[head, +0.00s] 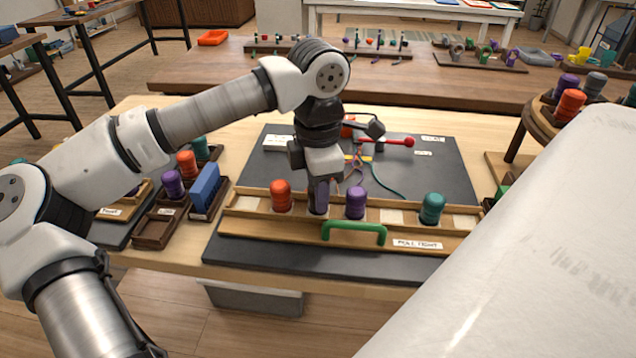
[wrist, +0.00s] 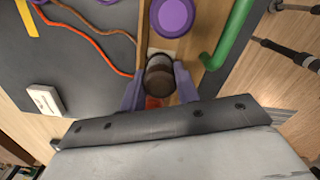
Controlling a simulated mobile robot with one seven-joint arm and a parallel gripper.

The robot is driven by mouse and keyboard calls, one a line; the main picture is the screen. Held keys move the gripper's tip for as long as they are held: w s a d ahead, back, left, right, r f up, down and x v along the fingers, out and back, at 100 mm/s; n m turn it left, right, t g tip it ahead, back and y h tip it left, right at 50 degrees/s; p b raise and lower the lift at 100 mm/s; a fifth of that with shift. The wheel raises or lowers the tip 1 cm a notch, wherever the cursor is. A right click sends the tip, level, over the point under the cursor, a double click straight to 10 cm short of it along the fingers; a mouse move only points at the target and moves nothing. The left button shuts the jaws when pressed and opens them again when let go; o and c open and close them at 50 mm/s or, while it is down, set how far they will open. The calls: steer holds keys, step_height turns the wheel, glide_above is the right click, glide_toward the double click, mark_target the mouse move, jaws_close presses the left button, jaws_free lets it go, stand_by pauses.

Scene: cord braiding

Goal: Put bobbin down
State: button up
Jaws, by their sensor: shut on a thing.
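My gripper (head: 318,192) points down over the wooden bobbin rail (head: 245,226), between an orange bobbin (head: 281,196) and a purple bobbin (head: 355,203). In the wrist view my gripper (wrist: 160,90) is shut on a dark brown-grey bobbin (wrist: 159,75), a finger on each side. The held bobbin is at the rail; I cannot tell whether it rests on it. The purple bobbin (wrist: 173,15) is just ahead in the wrist view, and a bit of the orange one (wrist: 152,103) shows behind the held bobbin. A teal bobbin (head: 432,208) stands at the rail's right.
A green handle (head: 353,233) stands at the rail's front beside a "PULL TIGHT" label (head: 417,244). Coloured cords (head: 385,183) run over the dark board (head: 440,170) behind. A red-knobbed lever (head: 407,142) is further back. Trays with bobbins (head: 172,184) lie left.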

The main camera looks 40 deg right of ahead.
steer(key=shift+f, duration=0.25)
steer(key=o, duration=1)
steer(key=shift+r+p, duration=0.35)
steer(key=shift+r, duration=0.3)
step_height(320, 180, up, 12)
steer(key=shift+f, duration=0.25)
